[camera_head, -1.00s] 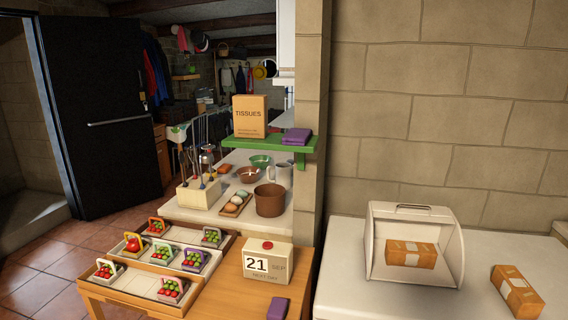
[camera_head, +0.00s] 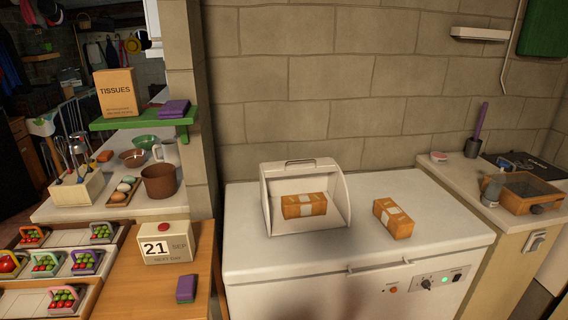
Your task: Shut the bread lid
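The white bread box (camera_head: 341,204) stands on a white chest-like appliance in the middle of the head view. Its lid (camera_head: 300,164) is raised, with a handle along its top edge, and the front is open. An orange-brown wrapped loaf (camera_head: 304,205) lies inside the box. A second, similar loaf (camera_head: 393,218) lies on the white top to the right of the box, apart from it. Neither of my grippers shows in the view.
The white appliance top (camera_head: 440,222) is clear around the box and loaf. A wooden table with a calendar block (camera_head: 166,244) and a purple item (camera_head: 186,288) is at left. A counter at right holds a brown glass-topped box (camera_head: 528,190). A stone wall stands behind.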

